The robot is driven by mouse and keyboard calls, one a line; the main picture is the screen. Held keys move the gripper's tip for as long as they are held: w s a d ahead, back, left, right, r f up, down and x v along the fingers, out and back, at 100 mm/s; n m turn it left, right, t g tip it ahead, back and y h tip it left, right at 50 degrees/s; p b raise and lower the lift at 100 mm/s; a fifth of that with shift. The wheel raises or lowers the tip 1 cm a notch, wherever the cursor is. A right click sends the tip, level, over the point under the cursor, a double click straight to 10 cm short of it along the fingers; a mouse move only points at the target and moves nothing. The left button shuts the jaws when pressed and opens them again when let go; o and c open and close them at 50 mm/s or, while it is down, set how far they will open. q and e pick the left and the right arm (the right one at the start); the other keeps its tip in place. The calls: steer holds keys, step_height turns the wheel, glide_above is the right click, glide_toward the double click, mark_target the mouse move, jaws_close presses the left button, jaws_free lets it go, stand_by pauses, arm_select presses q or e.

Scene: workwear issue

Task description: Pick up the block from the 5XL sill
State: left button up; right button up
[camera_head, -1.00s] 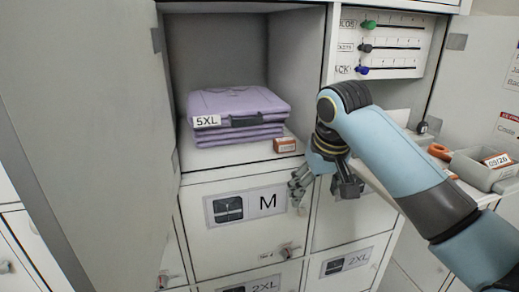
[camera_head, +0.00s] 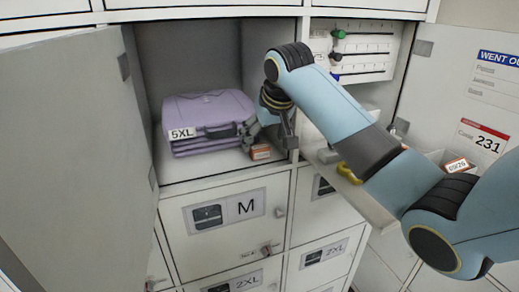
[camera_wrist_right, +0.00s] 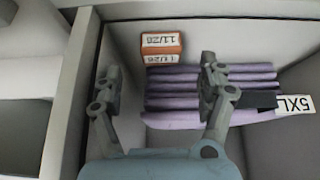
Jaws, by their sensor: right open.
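The small orange-brown block (camera_head: 260,153) with a white date label sits on the sill of the open 5XL compartment, at its right front corner. It also shows in the right wrist view (camera_wrist_right: 161,50), near the top middle, just beyond the gap between the fingers. The 5XL stack of folded lilac garments (camera_head: 208,122) lies to its left in the head view. My right gripper (camera_head: 270,136) is open and empty, close to the block; its fingers (camera_wrist_right: 158,68) are apart, with one overlapping the stack in the wrist view. My left gripper is not in view.
The compartment's right wall (camera_head: 270,50) is close beside my right gripper. An open door (camera_head: 75,150) stands at left. The M locker door (camera_head: 225,225) is below. A tray holding a yellow object (camera_head: 348,172) stands right, under my arm.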

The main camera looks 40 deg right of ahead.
mark_target(260, 147)
steer(key=x, duration=0.4)
steer(key=shift+a+p, duration=0.1)
steer(key=shift+p, duration=0.25)
steer(key=c, duration=1)
steer(key=shift+c, duration=0.2)
steer(key=shift+r, duration=0.1)
